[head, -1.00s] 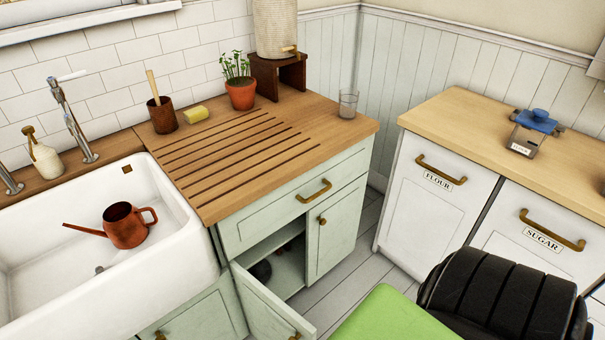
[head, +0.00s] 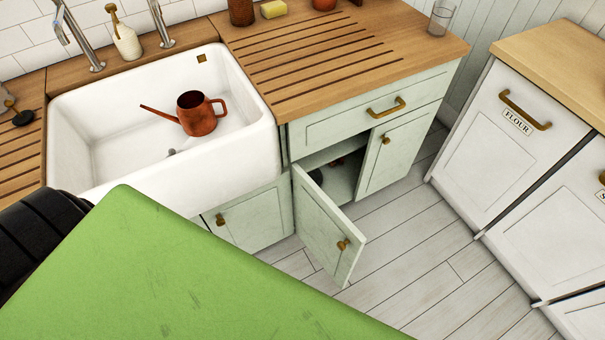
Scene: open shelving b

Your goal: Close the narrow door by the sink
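The narrow door (head: 322,228) is pale green with a brass knob (head: 343,244). It stands open, swung out from the cabinet just right of the sink (head: 255,150). Its hinge side is at the left, next to the sink. Dark items show inside the opening (head: 345,170), partly hidden by the door. The matching door to its right (head: 396,150) is shut. Neither of my grippers is in the head view.
A large green panel (head: 170,280) fills the lower left foreground and hides the floor there. Bare plank floor (head: 420,270) lies right of the open door. The flour cabinet (head: 500,150) stands at the right. A red watering can (head: 198,113) sits in the sink.

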